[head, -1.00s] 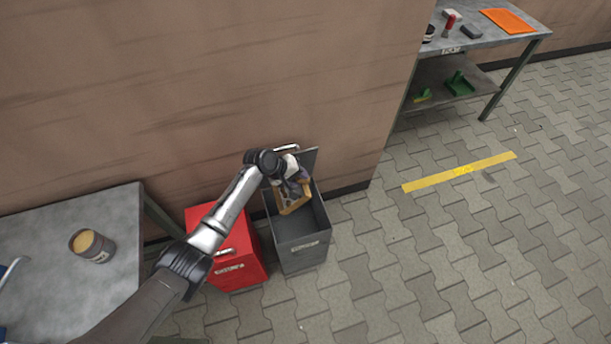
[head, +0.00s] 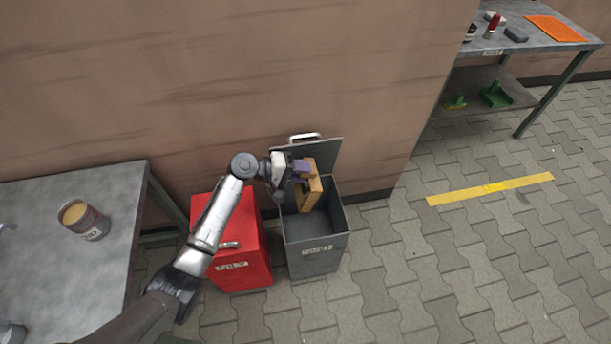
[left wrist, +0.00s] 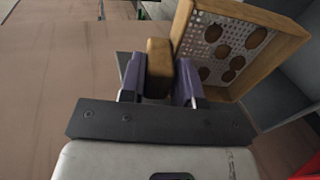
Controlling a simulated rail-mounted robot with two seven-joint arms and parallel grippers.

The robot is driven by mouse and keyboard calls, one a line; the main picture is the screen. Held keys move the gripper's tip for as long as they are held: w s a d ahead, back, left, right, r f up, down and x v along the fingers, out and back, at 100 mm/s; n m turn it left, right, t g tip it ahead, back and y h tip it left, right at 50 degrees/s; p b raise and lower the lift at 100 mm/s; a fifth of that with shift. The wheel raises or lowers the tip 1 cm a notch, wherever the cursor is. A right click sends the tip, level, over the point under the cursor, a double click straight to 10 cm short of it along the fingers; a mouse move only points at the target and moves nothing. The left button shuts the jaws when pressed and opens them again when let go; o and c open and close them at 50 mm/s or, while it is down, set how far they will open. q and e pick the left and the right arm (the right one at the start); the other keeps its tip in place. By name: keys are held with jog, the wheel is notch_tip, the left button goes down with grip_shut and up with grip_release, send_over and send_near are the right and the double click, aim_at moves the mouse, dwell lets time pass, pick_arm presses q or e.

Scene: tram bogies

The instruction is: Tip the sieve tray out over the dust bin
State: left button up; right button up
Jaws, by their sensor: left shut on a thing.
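The sieve tray (head: 316,187) has a wooden frame, and the left wrist view shows its perforated plate and wooden rim (left wrist: 183,25). Several brown round lumps show against the plate. My left gripper (head: 299,170) is shut on the tray's wooden handle, which sits between the purple fingers (left wrist: 160,72) in the left wrist view. The tray is held steeply tilted, nearly on edge, over the open mouth of the grey dust bin (head: 318,258). The bin's lid (head: 325,155) stands raised at the wall. The bin's floor is partly hidden. My right gripper is not in view.
A closed red bin (head: 240,262) stands left of the dust bin. A grey table (head: 60,260) with a labelled can (head: 84,220) is at the left. A shelved bench (head: 540,40) stands at the upper right. The paved floor right of the bins is clear.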

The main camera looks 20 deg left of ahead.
pick_arm(q)
jog(key=shift+s+a+f+t+h+b, duration=0.4)
jog(key=shift+h+b, duration=0.25)
jog(key=shift+b, duration=0.6)
jog(key=shift+s+a+f+t+h+b, duration=0.2)
jog(key=shift+a+t+h+b, duration=0.4)
jog(key=shift+b, duration=0.65)
jog(key=shift+d+r, duration=0.1)
